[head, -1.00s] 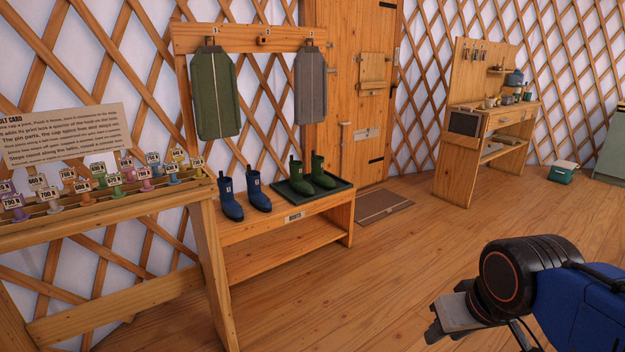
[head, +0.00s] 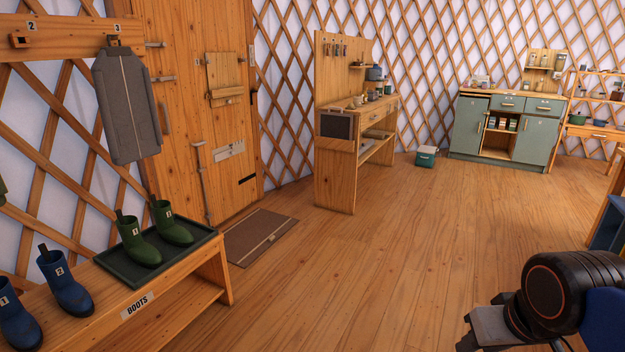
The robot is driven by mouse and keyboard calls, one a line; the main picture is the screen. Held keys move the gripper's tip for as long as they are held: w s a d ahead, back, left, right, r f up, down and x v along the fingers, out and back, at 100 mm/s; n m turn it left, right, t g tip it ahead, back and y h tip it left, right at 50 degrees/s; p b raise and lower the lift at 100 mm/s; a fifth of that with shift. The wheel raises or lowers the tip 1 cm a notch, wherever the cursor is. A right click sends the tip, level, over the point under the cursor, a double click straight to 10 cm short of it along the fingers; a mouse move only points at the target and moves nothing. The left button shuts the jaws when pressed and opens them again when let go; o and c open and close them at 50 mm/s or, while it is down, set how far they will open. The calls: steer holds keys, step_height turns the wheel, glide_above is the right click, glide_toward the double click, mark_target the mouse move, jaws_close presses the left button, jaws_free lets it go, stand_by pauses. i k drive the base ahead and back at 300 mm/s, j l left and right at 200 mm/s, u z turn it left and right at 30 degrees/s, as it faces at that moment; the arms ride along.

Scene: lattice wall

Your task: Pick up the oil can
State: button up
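I cannot make out an oil can in the head view. Small items stand on a wooden workbench (head: 337,185) at the back, among them a dark blue-grey vessel (head: 375,73) on its upper part, but they are too small to identify. My gripper (head: 478,338) is at the bottom right, low over the floor and far from the workbench. Its fingers are partly cut off by the frame's lower edge, so I cannot tell how far apart they are.
A boot bench (head: 190,283) with a tray (head: 122,268) stands at left, beside a wooden door (head: 187,120) and a doormat (head: 258,236). A green cabinet (head: 468,127) and a cooler box (head: 426,157) are at the back. The middle floor is clear.

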mark_target(365, 96)
steer(key=i+u, duration=0.15)
steer(key=i, duration=0.65)
steer(key=i+l+u, duration=0.15)
steer(key=i, duration=0.65)
steer(key=i+u, duration=0.4)
steer(key=i, duration=1.75)
steer(key=i+j+z, duration=0.15)
steer(key=i, duration=0.35)
steer(key=i+l+z, duration=0.9)
steer(key=i, duration=0.3)
